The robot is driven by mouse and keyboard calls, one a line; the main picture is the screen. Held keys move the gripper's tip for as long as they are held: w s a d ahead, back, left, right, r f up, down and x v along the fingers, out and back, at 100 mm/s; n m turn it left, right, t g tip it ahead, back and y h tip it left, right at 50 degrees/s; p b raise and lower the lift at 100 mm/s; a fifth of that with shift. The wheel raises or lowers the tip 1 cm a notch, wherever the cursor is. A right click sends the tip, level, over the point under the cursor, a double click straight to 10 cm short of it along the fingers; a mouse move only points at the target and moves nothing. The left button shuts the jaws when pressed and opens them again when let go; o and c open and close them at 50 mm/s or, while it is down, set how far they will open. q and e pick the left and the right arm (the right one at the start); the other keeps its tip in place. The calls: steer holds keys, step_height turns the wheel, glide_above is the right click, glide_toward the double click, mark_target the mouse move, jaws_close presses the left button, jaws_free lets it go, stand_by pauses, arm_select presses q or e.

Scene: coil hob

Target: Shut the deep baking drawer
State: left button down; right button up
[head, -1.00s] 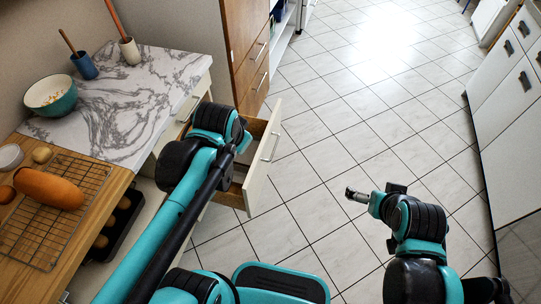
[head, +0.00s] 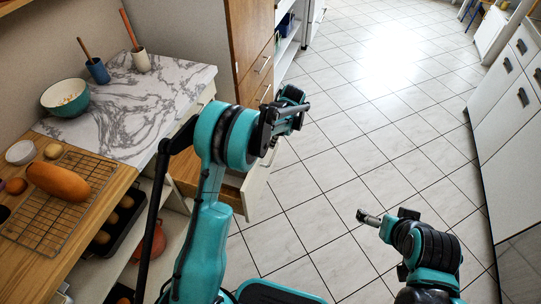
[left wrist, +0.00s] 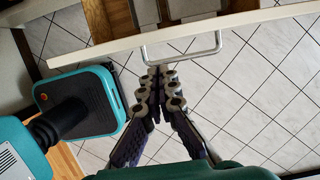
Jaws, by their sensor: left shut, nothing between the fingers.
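One drawer with a pale front (head: 256,187) and wooden sides stands open under the marble counter; I take it as the deep baking drawer. In the left wrist view its front (left wrist: 215,29) crosses the top, with a metal bar handle (left wrist: 216,44) on it. My left gripper (head: 303,107) is shut and empty, on the outer side of the drawer front. In the wrist view its fingertips (left wrist: 160,72) point at the handle; I cannot tell whether they touch. My left arm hides part of the drawer. My right gripper (head: 362,216) is over the floor, its jaw state unclear.
The marble counter (head: 150,90) holds a teal bowl (head: 65,97) and two utensil pots. A wire rack (head: 55,215) with a loaf lies on the wooden counter. A tall wooden cabinet (head: 250,45) stands beyond the drawer. The tiled floor to the right is clear up to white cabinets (head: 510,110).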

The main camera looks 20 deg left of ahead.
arm_select(q)
steer(key=b+x, duration=0.4)
steer(key=x, duration=0.6)
arm_select(e)
step_height(320, 180, down, 4)
arm_select(q)
steer(key=shift+w+a, duration=0.1)
steer(key=shift+w, duration=0.05)
